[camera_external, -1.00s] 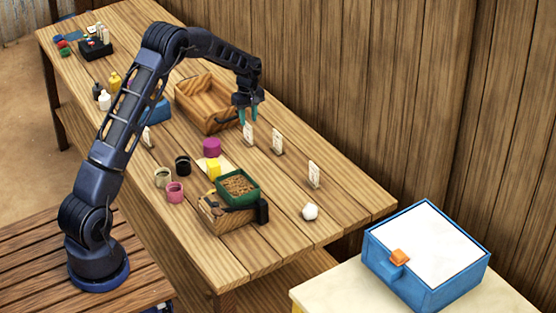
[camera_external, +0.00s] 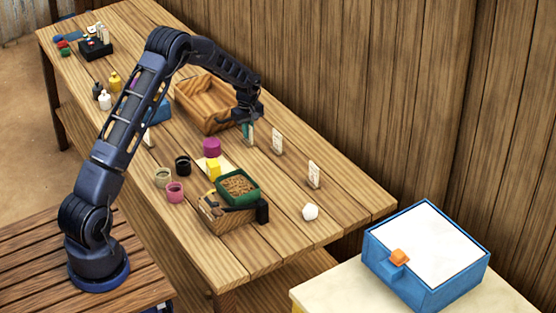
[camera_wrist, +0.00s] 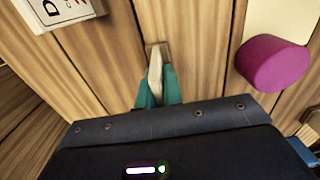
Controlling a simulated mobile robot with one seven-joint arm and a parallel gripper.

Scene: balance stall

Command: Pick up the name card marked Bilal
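Three white name cards stand in a row along the wall side of the table. The one at my gripper (camera_external: 248,130) shows as a pale strip (camera_external: 251,138) in the external view. In the wrist view this card (camera_wrist: 155,72) is seen nearly edge-on in a small wooden foot, between my teal fingertips (camera_wrist: 158,92). I cannot tell whether the fingers press on it. The middle card (camera_external: 278,142) and the right card (camera_external: 314,175) stand apart from my gripper. No name can be read on any of the three in the external view.
A wooden crate (camera_external: 188,99) stands close left of my gripper. A magenta cylinder (camera_wrist: 273,63) is to the right in the wrist view. Another card with part of its lettering showing (camera_wrist: 62,8) is at upper left there. The plank wall runs behind the table.

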